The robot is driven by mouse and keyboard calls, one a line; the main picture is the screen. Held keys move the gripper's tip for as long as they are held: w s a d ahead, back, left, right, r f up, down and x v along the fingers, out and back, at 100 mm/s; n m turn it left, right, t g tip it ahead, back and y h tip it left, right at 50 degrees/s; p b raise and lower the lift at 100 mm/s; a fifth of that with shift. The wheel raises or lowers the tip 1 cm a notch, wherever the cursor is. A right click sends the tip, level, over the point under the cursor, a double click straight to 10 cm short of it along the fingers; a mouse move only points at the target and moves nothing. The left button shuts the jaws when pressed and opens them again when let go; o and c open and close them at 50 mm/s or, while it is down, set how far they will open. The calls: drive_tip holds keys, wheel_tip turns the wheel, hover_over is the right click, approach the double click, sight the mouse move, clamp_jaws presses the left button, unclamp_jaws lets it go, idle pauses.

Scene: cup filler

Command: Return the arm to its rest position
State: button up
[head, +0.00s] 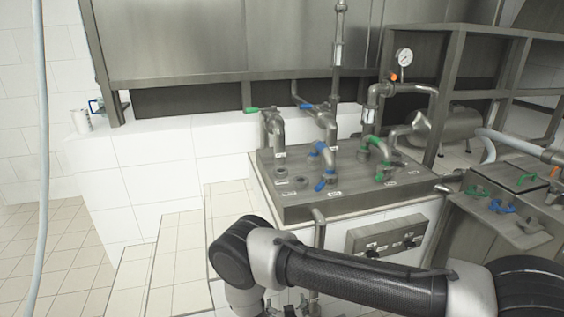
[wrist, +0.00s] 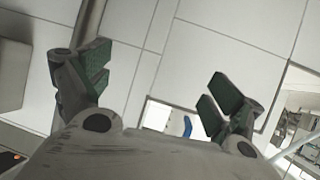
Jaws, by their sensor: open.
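My gripper (wrist: 158,82) is open in the wrist view, its two dark green finger pads wide apart. Nothing is between them; pale tiles lie behind. In the head view my arm reaches across the bottom from the right and bends down at the elbow on the left. The lower part of the arm runs off the bottom edge. The metal filler bench (head: 340,200), with its pipes and its blue and green handles, stands behind the arm. I cannot tell the gap between them.
A switch panel (head: 388,236) is on the bench front, close above my arm. A metal unit with green and blue handles (head: 501,207) stands at the right. A hose (head: 41,150) hangs at far left. Tiled floor (head: 50,245) is clear there.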

drive_tip(key=s+f+n+g, duration=0.1)
drive_tip(key=s+f+g, duration=0.3)
drive_tip(key=s+g, duration=0.1)
drive_tip(key=s+r+n+g+h, duration=0.1)
drive_tip(key=s+r+g, duration=0.3)
drive_tip(key=r+g, duration=0.55)
drive_tip(key=s+d+r, duration=0.1)
drive_tip(key=d+r, duration=0.5)
drive_tip(key=r, duration=0.6)
drive_tip(key=s+d+r, duration=0.1)
drive_tip(key=d+r, duration=0.4)
drive_tip(key=r, duration=0.8)
drive_tip(key=s+d+r, duration=0.1)
drive_tip(key=d+r, duration=0.5)
drive_tip(key=r, duration=0.6)
drive_tip(key=s+d+r+m+t, duration=0.2)
drive_tip(key=s+d+r+t, duration=0.1)
drive_tip(key=d+r, duration=0.6)
drive_tip(key=s+d+r+m+t, duration=0.2)
drive_tip(key=s+d+r, duration=0.3)
drive_tip(key=d+r, duration=0.3)
wheel_tip(320, 180, up, 2)
drive_tip(key=shift+s+d+t+h, duration=0.3)
drive_tip(key=shift+s+d+t, duration=0.1)
drive_tip(key=shift+t, duration=0.25)
